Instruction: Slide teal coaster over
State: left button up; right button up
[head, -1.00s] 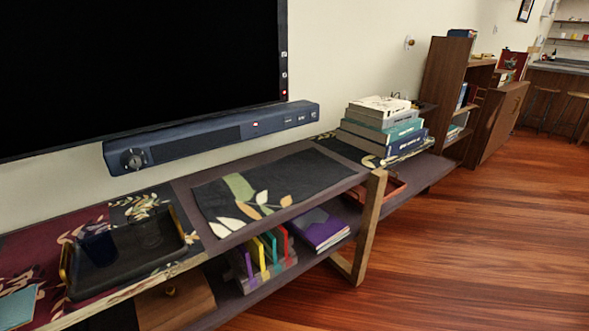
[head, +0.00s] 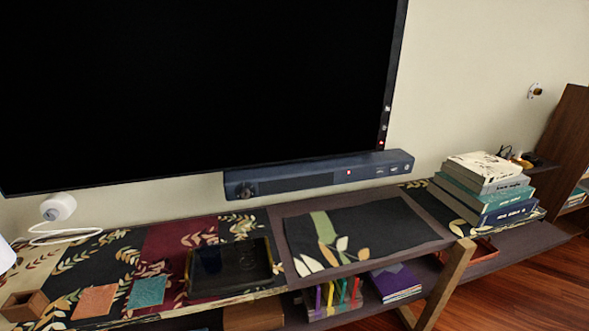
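The teal coaster (head: 147,292) is a flat square lying on the patterned runner on top of the long low console, toward its left part. An orange-pink coaster (head: 94,301) lies just left of it, with a small gap between them. A dark tray (head: 231,291) with a raised rim stands just right of the teal coaster. Neither of my grippers shows in the head view.
A small wooden box (head: 24,306) stands at the console's left front. A white round device (head: 58,207) with a cable is behind. A soundbar (head: 318,176) sits below the wall screen (head: 200,90). A book stack (head: 484,190) stands at right. The dark mat (head: 365,237) is bare.

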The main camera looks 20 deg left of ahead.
aim_at(148, 292)
jog(key=u, duration=1.95)
jog(key=i+l, duration=0.1)
jog(key=l, duration=0.15)
jog(key=i+l, duration=0.1)
jog(key=l, duration=0.15)
